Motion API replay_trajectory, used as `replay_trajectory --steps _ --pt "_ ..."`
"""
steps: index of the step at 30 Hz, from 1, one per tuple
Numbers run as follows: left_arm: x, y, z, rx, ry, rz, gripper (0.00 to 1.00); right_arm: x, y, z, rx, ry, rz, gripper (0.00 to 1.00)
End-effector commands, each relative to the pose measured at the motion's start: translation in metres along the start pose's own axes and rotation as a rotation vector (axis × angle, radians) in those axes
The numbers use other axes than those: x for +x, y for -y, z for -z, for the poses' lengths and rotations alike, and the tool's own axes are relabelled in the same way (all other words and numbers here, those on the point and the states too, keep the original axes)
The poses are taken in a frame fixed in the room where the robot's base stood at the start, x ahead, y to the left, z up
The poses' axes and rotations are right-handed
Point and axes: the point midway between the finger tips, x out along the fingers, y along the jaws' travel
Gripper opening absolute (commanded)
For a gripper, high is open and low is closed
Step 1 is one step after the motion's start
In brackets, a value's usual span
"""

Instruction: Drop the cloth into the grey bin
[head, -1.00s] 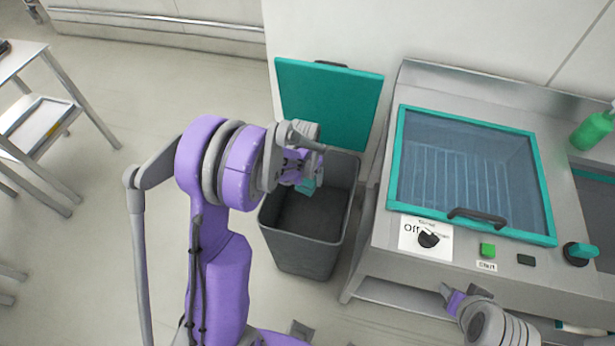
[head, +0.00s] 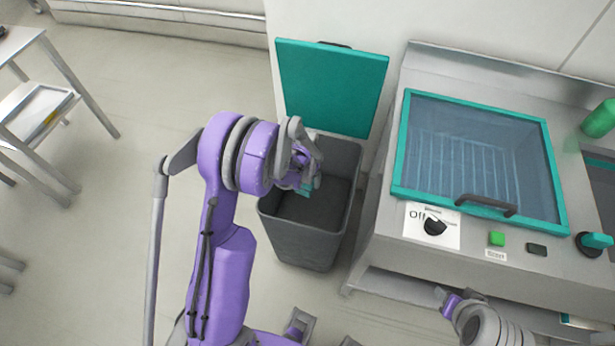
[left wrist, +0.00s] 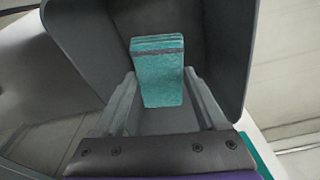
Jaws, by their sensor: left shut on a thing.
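The grey bin (head: 312,255) stands on the floor left of the steel counter, with its teal lid (head: 332,90) raised against the wall. My left gripper (head: 312,184) is over the bin's opening, shut on the teal folded cloth. The cloth (left wrist: 158,75) hangs between the fingers in the left wrist view, with the bin's dark walls around it; a small part of the cloth (head: 305,190) shows in the head view. My left gripper's fingers (left wrist: 160,100) show on both sides of the cloth. My right gripper (head: 447,297) is low in front of the counter; its fingers are too small to judge.
The steel counter (head: 385,240) with a glass-lidded, teal-framed unit (head: 475,155), a knob (head: 435,227) and a green button (head: 496,239) stands right of the bin. A green bottle (head: 600,118) is at far right. A metal trolley (head: 75,92) stands at left. The floor between is clear.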

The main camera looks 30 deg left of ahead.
Motion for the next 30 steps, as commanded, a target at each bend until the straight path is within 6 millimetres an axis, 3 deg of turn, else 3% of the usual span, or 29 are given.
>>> replay_trajectory --steps 7,8,12,22,30 --pt "0.0 0.0 0.0 0.0 0.0 0.0 0.22 0.0 0.0 0.0 0.0 0.0 0.0 0.5" --pt "0.0 0.0 0.0 0.0 0.0 0.0 0.78 0.0 0.0 0.0 0.0 0.0 0.0 0.5" --pt "0.0 0.0 0.0 0.0 0.0 0.0 1.0 0.0 0.0 0.0 0.0 0.0 0.0 0.5" --pt "-0.007 0.0 0.0 0.0 0.0 0.0 1.0 0.0 0.0 0.0 0.0 0.0 0.0 0.5" --pt "-0.057 0.0 0.0 0.0 0.0 0.0 1.0 -0.003 0.0 0.003 0.0 -0.002 0.0 0.5"
